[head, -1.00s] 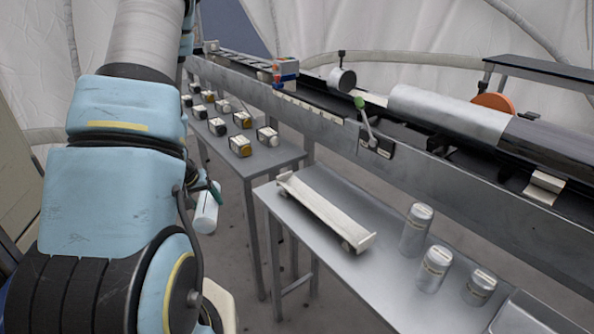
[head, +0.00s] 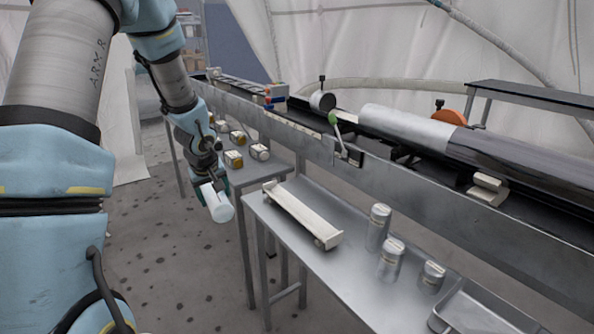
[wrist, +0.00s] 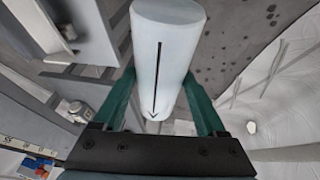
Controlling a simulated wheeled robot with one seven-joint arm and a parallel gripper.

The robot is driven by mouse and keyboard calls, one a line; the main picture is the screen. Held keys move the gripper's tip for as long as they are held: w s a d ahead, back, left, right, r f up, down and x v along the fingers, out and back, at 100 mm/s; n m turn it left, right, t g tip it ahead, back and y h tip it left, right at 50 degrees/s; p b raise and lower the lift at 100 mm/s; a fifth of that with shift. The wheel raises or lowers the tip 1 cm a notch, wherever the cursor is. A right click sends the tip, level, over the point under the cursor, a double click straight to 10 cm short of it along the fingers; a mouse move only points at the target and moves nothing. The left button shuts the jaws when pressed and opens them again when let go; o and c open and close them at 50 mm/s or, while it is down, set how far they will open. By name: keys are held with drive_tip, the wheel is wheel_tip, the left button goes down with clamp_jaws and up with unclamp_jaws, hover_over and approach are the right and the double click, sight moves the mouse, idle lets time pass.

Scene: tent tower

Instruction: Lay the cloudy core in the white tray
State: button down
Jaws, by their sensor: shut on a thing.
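The cloudy core, a whitish cylinder (head: 217,205), is held in my gripper (head: 207,187) in the head view, left of the near metal table. In the wrist view the core (wrist: 172,60) sits between the two green fingers of my gripper (wrist: 162,92), with a black arrow line along its side. The fingers are shut on it. The white tray (head: 300,214), long and narrow with raised ends, stands on the near metal table, to the right of the gripper and apart from it. It looks empty.
Several grey canisters (head: 390,258) stand right of the tray, with a metal pan (head: 485,312) at the lower right corner. Small jars (head: 233,159) stand on the farther table. A long rail bench (head: 400,165) with a green-knobbed lever (head: 335,120) runs behind.

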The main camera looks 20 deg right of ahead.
drive_tip(key=s+d+r, duration=0.4)
drive_tip(key=s+d, duration=0.1)
drive_tip(key=d, duration=0.5)
drive_tip(key=s+d+r+n, duration=0.1)
drive_tip(key=s+d+r, duration=0.3)
drive_tip(key=d, duration=0.6)
drive_tip(key=shift+s+d+y, duration=0.25)
drive_tip(key=shift+s+y, duration=0.05)
drive_tip(key=shift+s, duration=0.35)
drive_tip(key=shift+r+b, duration=0.1)
drive_tip(key=shift+b, duration=0.25)
drive_tip(key=shift+f+b, duration=3.65)
drive_tip(key=shift+f, duration=0.55)
drive_tip(key=shift+f+b, duration=0.3)
unclamp_jaws()
drive_tip(key=shift+s, duration=0.1)
